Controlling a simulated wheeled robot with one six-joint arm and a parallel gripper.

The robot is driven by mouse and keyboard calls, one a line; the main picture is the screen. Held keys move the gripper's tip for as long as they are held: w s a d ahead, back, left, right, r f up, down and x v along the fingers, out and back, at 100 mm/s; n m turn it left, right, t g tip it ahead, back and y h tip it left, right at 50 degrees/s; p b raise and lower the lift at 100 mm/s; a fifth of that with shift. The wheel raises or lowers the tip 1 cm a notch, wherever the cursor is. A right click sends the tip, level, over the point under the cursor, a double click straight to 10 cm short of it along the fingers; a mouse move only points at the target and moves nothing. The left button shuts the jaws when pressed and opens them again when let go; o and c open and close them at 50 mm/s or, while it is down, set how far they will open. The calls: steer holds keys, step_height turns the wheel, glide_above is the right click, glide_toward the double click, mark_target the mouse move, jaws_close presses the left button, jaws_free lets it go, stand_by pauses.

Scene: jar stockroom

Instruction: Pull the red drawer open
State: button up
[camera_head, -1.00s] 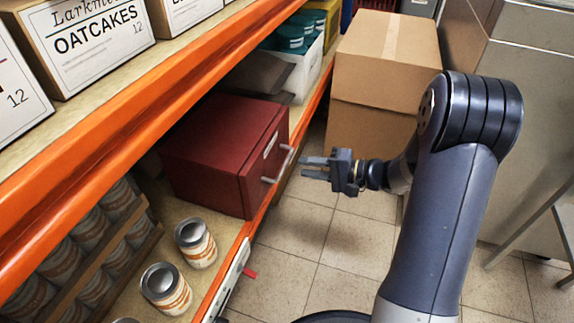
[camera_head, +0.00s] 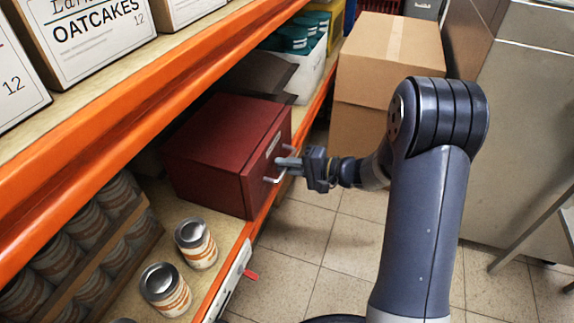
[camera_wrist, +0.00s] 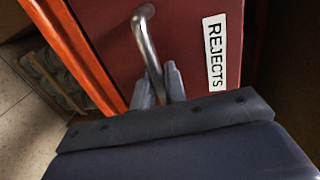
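The red drawer (camera_head: 258,172) is a dark red box unit on the lower shelf. Its front faces the aisle and looks flush with the body. A silver bar handle (camera_head: 270,180) stands out from the front. In the wrist view the red front (camera_wrist: 185,30) bears a white "REJECTS" label (camera_wrist: 215,52). My gripper (camera_head: 285,162) is at the handle. In the wrist view the handle (camera_wrist: 147,42) runs down between my fingertips (camera_wrist: 160,82), which look closed around the bar. The fingers hide the handle's near end.
An orange shelf beam (camera_head: 130,120) runs above the drawer's left side. Tins (camera_head: 196,243) stand on the shelf in front. Cardboard boxes (camera_head: 385,60) are stacked behind my arm. The tiled floor (camera_head: 310,235) right of the shelf edge is clear.

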jaws_close()
steer(key=f+b+v, duration=0.3)
steer(key=v, duration=1.3)
steer(key=shift+s+d, duration=0.2)
steer(key=shift+d, duration=0.35)
steer(key=shift+o, duration=1.9)
jaws_free()
